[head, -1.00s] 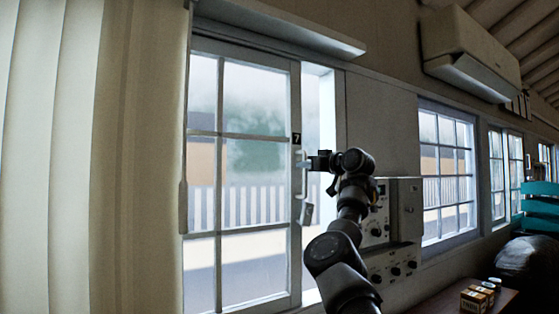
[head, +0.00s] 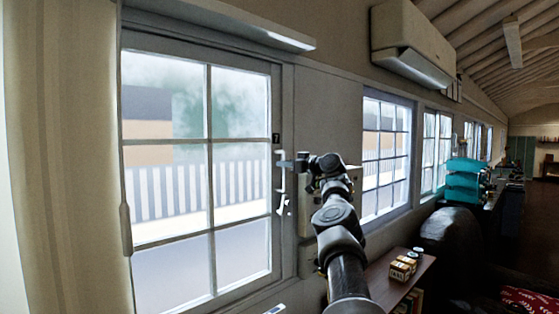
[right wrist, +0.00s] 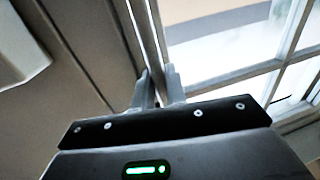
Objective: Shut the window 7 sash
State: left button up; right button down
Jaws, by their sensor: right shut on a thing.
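The window 7 sash (head: 276,100) is a pale, several-paned frame at the left in the head view, with a small dark "7" plate (head: 276,139) on its right stile. No bright gap shows between that stile and the jamb. A white upright handle (head: 280,183) is on the stile. My right gripper (head: 284,162) is at the handle's upper part and shut on it. In the right wrist view its two fingers (right wrist: 160,88) are close together beside the sash bars (right wrist: 225,78); the grip itself is partly hidden. My left gripper is not in view.
A grey control box (head: 354,180) is on the wall behind my right arm. A low brown table (head: 385,287) with small boxes (head: 402,268) stands at the lower right. A curtain (head: 65,170) hangs at the left. A dark rounded seat (head: 450,238) is farther right.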

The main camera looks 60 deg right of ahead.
jog(key=shift+r, duration=0.15)
jog(key=c, duration=1.7)
grip_release()
jog(key=shift+o, duration=0.8)
jog(key=shift+w+d, duration=0.15)
jog(key=shift+w+d+f, duration=0.1)
jog(key=shift+d+f, duration=0.05)
jog(key=shift+f, duration=0.15)
jog(key=shift+s+b, duration=0.3)
jog(key=shift+b, duration=0.05)
jog(key=s+a+b, duration=0.2)
jog(key=s+b, duration=0.5)
jog(key=s, duration=0.3)
jog(key=shift+w, duration=0.1)
